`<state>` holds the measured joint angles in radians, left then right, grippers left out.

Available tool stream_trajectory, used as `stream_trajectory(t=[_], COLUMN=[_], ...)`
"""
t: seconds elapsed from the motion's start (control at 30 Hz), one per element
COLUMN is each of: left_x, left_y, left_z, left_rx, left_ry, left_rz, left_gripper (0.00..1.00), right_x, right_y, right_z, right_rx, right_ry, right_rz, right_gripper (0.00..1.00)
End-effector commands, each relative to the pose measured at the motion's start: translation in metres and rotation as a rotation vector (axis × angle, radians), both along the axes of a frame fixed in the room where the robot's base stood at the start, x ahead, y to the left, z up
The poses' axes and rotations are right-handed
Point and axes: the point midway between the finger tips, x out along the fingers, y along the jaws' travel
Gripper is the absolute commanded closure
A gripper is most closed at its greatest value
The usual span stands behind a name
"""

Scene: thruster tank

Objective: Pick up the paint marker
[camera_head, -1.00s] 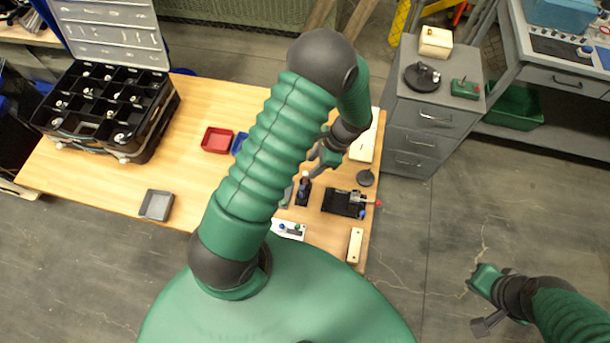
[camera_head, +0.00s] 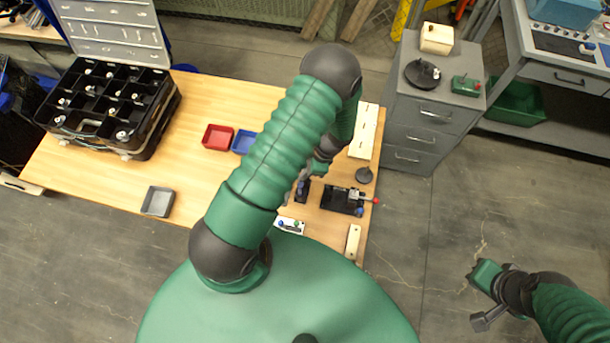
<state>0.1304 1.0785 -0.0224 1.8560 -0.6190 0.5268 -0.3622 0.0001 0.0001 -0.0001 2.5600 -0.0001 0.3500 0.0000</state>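I cannot pick out the paint marker for certain. A small dark holder with a blue part (camera_head: 302,190) stands on the wooden workbench (camera_head: 215,100), right of my arm. A white block with small blue and green pieces (camera_head: 289,226) lies near the front edge. My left arm reaches over the bench. Its gripper (camera_head: 306,180) is low, just above or beside the dark holder, and mostly hidden by my forearm, so its fingers do not show clearly. My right gripper (camera_head: 484,297) hangs over the bare floor at lower right, away from the bench.
A black compartment case (camera_head: 108,108) stands at the bench's left. Red (camera_head: 217,138), blue (camera_head: 244,143) and grey (camera_head: 158,202) trays lie on bare wood. A black fixture with a red-tipped handle (camera_head: 343,200) is right of the dark holder. A grey drawer cabinet (camera_head: 425,112) stands beyond.

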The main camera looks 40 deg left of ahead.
Motion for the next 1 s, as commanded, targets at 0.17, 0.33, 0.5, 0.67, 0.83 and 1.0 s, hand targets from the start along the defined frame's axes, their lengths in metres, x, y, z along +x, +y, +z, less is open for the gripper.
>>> stream_trajectory(t=[0.17, 0.33, 0.5, 0.67, 0.83, 1.0], left_x=[0.000, 0.000, 0.001, 0.001, 0.002, 0.001], left_y=[0.000, 0.000, 0.000, 0.000, 0.000, 0.000], left_z=[0.000, 0.000, 0.004, 0.023, 0.057, 0.089], left_rx=[0.000, 0.000, 0.000, 0.000, 0.001, 0.000], left_ry=[0.000, 0.000, 0.000, -0.003, -0.005, -0.002], left_rz=[0.000, 0.000, 0.001, 0.001, 0.002, 0.001], left_gripper=[1.00, 1.00, 1.00, 1.00, 1.00, 1.00], right_x=[0.000, 0.000, 0.000, 0.000, 0.000, 0.000], right_y=[0.000, 0.000, 0.000, 0.000, 0.000, 0.000], right_z=[0.000, 0.000, -0.001, -0.004, -0.009, -0.012], right_rx=[0.000, 0.000, 0.000, 0.000, 0.000, 0.000], right_ry=[0.000, 0.000, 0.000, 0.000, 0.000, 0.000], right_rz=[0.000, 0.000, 0.000, 0.000, 0.000, 0.000], right_gripper=[1.00, 1.00, 1.00, 1.00, 1.00, 1.00])
